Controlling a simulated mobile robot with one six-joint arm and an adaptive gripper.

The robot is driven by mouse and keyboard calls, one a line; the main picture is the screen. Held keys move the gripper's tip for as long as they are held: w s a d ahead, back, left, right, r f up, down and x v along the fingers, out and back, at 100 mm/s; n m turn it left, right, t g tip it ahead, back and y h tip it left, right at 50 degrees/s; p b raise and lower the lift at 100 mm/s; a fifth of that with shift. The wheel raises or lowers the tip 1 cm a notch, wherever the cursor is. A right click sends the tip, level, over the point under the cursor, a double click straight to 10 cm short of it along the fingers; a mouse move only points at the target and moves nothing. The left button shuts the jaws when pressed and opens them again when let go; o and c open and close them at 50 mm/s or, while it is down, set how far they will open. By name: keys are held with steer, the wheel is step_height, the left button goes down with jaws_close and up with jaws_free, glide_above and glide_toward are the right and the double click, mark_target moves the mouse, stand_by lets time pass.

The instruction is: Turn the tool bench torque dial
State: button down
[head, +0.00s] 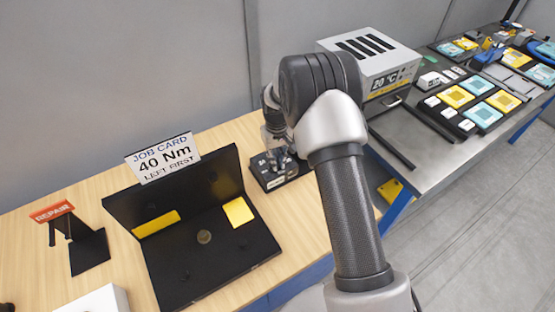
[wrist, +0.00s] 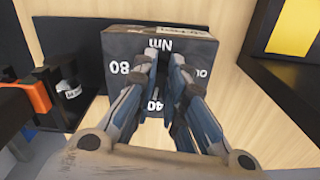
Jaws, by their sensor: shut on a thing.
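The torque dial unit, a dark box (wrist: 120,50) marked "Nm", shows in the wrist view with "80" at left, "40" at the near side between my fingers and a partly covered number at right. In the head view the unit (head: 267,181) stands on the wooden bench, under my arm's end. My gripper (wrist: 167,62) is over the middle of its face, fingers close together and shut on the dial knob, which they mostly hide. The knob's pointer cannot be made out. The job card (head: 163,158) reads "40 Nm, LEFT FIRST".
A black stand (head: 200,265) with yellow pads lies left of the dial unit. A red "REPAIR" sign (head: 52,211) stands farther left. A grey box reading 20 °C (head: 385,70) and a metal table with trays (head: 435,150) are at right. An orange-and-black part (wrist: 38,97) is close at left in the wrist view.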

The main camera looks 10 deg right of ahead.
steer(key=m, duration=0.4)
steer(key=shift+a, duration=0.2)
steer(key=shift+w+a+m, duration=0.1)
steer(key=shift+a+m, duration=0.05)
steer(key=shift+m, duration=1.75)
steer(key=c, duration=1.6)
jaws_free()
steer(key=shift+c, duration=0.2)
steer(key=shift+r, duration=0.1)
step_height(320, 180, up, 12)
